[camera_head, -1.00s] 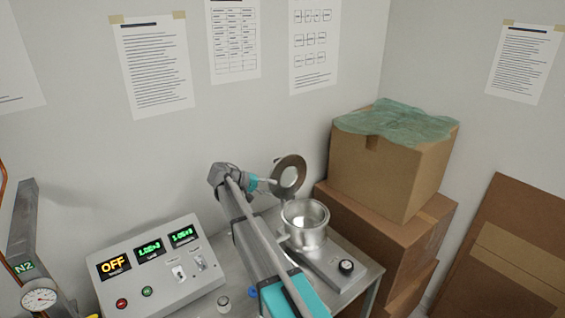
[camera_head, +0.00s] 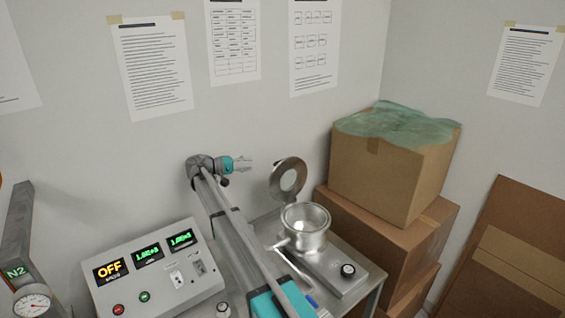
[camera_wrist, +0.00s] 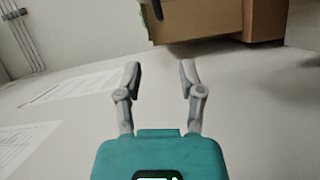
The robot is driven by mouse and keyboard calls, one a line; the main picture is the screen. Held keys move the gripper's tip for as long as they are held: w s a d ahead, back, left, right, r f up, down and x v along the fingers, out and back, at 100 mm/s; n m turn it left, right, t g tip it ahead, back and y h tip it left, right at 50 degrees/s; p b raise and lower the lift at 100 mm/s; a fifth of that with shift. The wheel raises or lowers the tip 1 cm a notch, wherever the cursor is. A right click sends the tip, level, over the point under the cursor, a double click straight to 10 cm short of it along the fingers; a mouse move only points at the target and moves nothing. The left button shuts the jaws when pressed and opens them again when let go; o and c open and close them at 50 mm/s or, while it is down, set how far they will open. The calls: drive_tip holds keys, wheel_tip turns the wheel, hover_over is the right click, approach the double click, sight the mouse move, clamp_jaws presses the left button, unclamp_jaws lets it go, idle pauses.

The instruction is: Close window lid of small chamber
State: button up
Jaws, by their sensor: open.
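The small chamber (camera_head: 304,226) is a shiny metal cylinder with an open top, standing on a metal base. Its window lid (camera_head: 288,179), a metal ring with a round window, stands raised at the chamber's back left, so the chamber is open. My gripper (camera_head: 249,164) is in the air to the left of the lid and slightly above it, pointing right, apart from the lid. In the wrist view my gripper (camera_wrist: 159,75) has its two fingers spread with nothing between them. A dark, partly cut-off shape shows at the top of that view; I cannot tell what it is.
A control box (camera_head: 160,268) reading OFF stands left of my arm. Stacked cardboard boxes (camera_head: 385,175) stand right of the chamber. The wall with taped papers (camera_head: 150,65) is behind. A gauge (camera_head: 33,304) is at the lower left. Air above the chamber is free.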

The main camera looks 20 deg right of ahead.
sight(283, 161)
drive_tip(key=shift+d, duration=0.1)
drive_tip(key=d, duration=0.9)
drive_tip(key=d+f, duration=0.1)
drive_tip(key=d, duration=0.3)
drive_tip(key=shift+d+b, duration=0.3)
drive_tip(key=shift+b, duration=0.1)
clamp_jaws()
